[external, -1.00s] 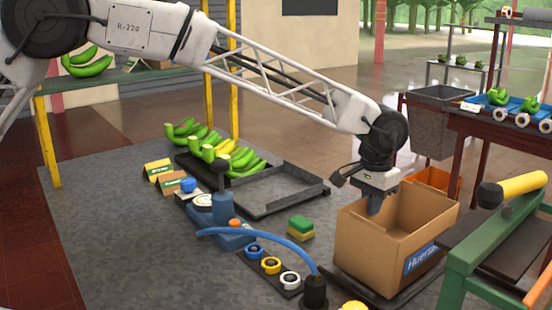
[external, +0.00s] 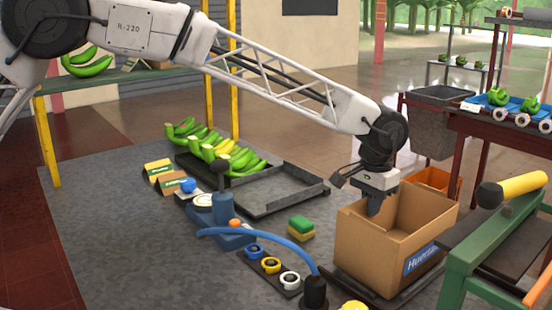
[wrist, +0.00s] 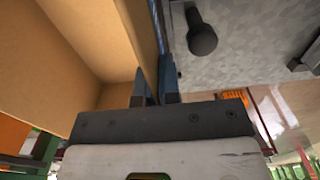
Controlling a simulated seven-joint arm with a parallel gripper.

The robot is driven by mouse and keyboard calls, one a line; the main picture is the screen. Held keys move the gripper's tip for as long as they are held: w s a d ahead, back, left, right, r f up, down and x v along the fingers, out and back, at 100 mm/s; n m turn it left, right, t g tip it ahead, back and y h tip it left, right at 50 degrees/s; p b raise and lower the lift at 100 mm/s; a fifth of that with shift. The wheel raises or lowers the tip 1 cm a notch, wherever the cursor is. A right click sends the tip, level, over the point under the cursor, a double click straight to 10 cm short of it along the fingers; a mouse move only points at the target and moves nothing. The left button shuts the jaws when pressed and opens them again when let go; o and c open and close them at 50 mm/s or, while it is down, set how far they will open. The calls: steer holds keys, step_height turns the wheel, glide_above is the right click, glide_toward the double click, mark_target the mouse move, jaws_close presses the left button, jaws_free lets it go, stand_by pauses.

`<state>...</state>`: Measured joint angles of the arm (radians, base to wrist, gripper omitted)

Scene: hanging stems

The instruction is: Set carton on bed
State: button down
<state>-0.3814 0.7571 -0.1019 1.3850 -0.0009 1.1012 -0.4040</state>
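The carton (external: 385,249) is an open-topped brown cardboard box with a blue label. It stands upright on a dark low plate (external: 345,283) at the lower right. My gripper (external: 374,210) is at its far left wall, with one visible finger reaching below the rim. In the wrist view the carton's wall (wrist: 143,28) runs between the two close-set fingers (wrist: 156,88), and they look shut on it. The fingertip contact is partly hidden. A grey, low-rimmed tray (external: 283,188) lies empty on the floor left of the carton; I cannot tell whether it is the bed.
A green and yellow sponge (external: 301,227) lies left of the carton. A blue hose (external: 270,238) and a row of rings (external: 270,265) are in front. Bananas (external: 215,148) lie behind. A green bench (external: 485,250) stands close on the carton's right.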

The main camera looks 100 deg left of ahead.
steer(key=shift+f, duration=0.6)
stand_by(0.8)
steer(key=c, duration=0.8)
jaws_free()
steer(key=shift+c, duration=0.2)
steer(key=shift+r, duration=1.7)
steer(key=shift+r, duration=1.8)
